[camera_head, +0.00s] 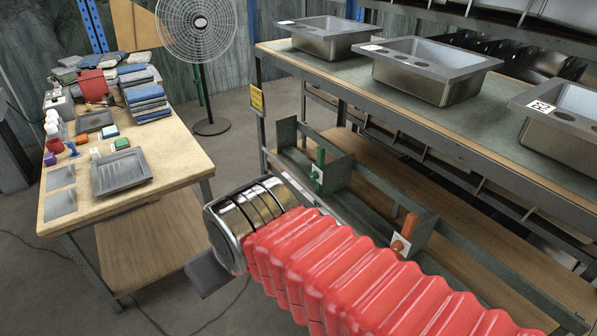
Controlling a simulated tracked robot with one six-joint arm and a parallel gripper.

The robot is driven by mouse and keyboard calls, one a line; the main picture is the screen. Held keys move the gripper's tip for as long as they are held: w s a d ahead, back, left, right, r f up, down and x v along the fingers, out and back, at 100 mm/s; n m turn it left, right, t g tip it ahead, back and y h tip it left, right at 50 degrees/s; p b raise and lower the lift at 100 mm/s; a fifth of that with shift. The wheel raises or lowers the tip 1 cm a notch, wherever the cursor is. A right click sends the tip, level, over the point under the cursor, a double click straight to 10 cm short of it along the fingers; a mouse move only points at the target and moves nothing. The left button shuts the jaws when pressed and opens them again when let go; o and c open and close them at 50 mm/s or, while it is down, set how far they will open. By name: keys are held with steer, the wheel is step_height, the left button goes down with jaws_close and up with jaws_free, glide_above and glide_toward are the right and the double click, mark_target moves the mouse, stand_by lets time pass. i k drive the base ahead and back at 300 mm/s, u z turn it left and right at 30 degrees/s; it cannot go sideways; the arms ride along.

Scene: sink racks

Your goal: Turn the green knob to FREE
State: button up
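The green knob (319,168) is a narrow upright handle on a small white plate. It is mounted on the dark metal front of the rack, left of an orange knob (404,232) on a similar plate. No FREE mark can be read at this size. My arm, with red bellows and a chrome end, reaches in from the bottom right, below and in front of the knobs. A grey flat part of my gripper (207,273) shows under the chrome end, left of and apart from the green knob. The rest of the gripper is hidden, including any gap between its fingers.
The rack's top shelf (290,57) bears several steel sinks. A wooden table (185,160) with folded cloths, a steel tray and small items stands at the left. A fan (197,30) stands behind. Bare floor lies between table and rack.

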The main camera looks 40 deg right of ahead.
mark_target(313, 175)
steer(key=i, duration=1.15)
steer(key=u, duration=0.5)
